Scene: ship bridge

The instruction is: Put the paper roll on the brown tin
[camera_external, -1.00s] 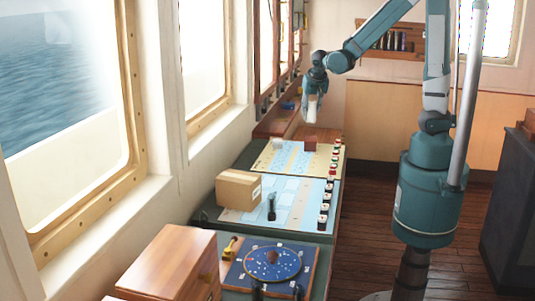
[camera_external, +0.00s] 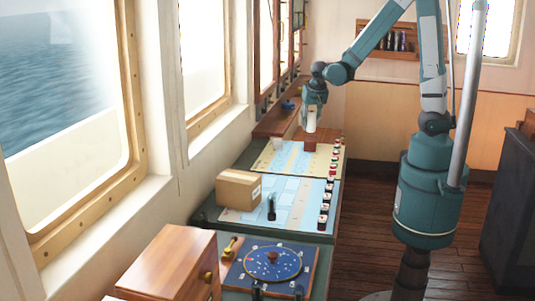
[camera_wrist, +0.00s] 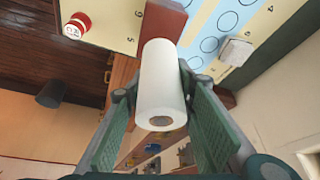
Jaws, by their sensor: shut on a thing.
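My gripper (camera_external: 312,108) is shut on the white paper roll (camera_external: 311,123), which also shows between the fingers in the wrist view (camera_wrist: 161,80). The roll hangs about upright. The brown tin (camera_external: 310,146) is a small reddish-brown block on the far console, and it also shows at the top of the wrist view (camera_wrist: 165,20). The roll is just above the tin in the outside view and overlaps it in the wrist view. I cannot tell whether they touch. The roll hides part of the tin in the wrist view.
A small whitish block (camera_external: 277,143) sits left of the tin; it also shows in the wrist view (camera_wrist: 236,51). Red and white knobs line the console's right edge, one clear in the wrist view (camera_wrist: 77,26). A cardboard box (camera_external: 238,189) stands nearer on the console.

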